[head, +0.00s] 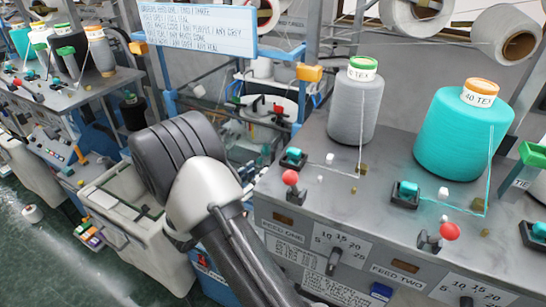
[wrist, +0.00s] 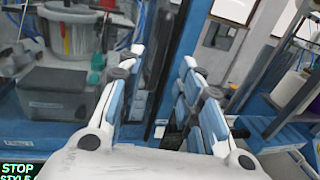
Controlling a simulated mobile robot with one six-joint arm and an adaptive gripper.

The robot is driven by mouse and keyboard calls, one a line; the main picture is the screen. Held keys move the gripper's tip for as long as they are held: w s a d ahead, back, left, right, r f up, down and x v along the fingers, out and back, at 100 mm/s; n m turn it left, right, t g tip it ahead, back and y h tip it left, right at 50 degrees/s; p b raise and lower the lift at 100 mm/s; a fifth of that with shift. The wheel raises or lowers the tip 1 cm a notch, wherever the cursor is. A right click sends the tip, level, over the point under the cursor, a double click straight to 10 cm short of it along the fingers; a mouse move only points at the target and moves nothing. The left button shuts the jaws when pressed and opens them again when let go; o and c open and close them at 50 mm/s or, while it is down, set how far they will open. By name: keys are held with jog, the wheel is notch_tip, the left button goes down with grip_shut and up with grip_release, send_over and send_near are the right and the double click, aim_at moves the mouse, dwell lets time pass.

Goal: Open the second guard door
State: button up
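In the wrist view, a clear guard panel with a blue frame (wrist: 166,45) fills the left and middle. Machine parts show behind the panel. My gripper (wrist: 162,60) is open, its two blue-and-white fingers on either side of the frame's dark upright edge. In the head view, my arm reaches toward the blue-framed machine (head: 299,104) in the middle. My wrist hides my fingers and much of the machine front there. I cannot tell from the labels which door is the second.
A grey feed bench (head: 398,237) with a grey cone (head: 354,110), a teal cone (head: 462,130) and red-knobbed levers stands at right. A pale bin (head: 135,235) is below my arm. A sign (head: 200,27) hangs above. Green floor (head: 50,260) shows at lower left, with a loose spool.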

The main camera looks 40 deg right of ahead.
aim_at(273, 160)
jog(key=d, duration=0.3)
jog(key=w+d+p, duration=0.1)
jog(key=d, duration=0.4)
jog(key=shift+w+d+p, duration=0.35)
jog(key=shift+d, duration=0.05)
jog(key=shift+c, duration=0.4)
grip_shut()
